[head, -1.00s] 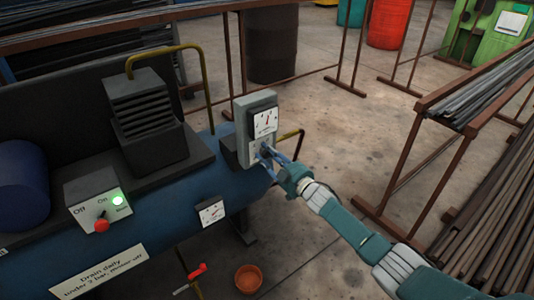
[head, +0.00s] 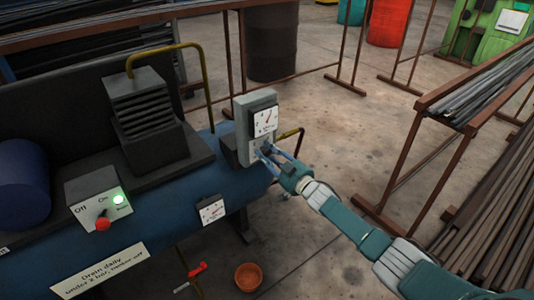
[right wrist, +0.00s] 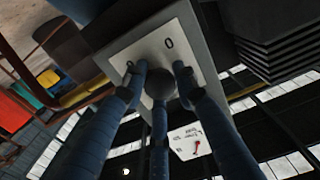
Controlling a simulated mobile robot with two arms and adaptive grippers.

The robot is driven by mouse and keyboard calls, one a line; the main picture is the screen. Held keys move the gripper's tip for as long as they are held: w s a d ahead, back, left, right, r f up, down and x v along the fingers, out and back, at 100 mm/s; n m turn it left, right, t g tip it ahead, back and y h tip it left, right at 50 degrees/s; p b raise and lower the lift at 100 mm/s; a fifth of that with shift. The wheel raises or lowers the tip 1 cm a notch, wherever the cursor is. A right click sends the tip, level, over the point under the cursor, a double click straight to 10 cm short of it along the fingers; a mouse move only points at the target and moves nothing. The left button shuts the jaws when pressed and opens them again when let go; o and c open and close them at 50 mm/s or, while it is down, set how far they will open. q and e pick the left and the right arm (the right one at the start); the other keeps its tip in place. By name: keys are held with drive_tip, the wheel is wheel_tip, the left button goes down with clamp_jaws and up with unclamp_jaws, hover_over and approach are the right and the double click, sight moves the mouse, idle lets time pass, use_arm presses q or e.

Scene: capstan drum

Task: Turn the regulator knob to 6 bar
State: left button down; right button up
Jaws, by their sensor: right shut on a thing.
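In the right wrist view the dark round knob (right wrist: 160,84) sits between my blue fingers (right wrist: 160,80), in front of a white plate with a "0" mark. The knob is mostly hidden by the fingers in the head view. My left gripper is not in view.
A blue compressor tank (head: 150,215) carries a motor block (head: 145,115) and a switch box (head: 98,198) with a red lever and a lit green lamp. A second gauge (head: 211,210) is on the tank front. An orange bowl (head: 248,277) is on the floor. Bar racks stand at right.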

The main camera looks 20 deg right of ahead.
drive_tip(key=shift+f, duration=0.15)
drive_tip(key=o, duration=1.1)
drive_tip(key=shift+o, duration=0.2)
drive_tip(key=v, duration=1.2)
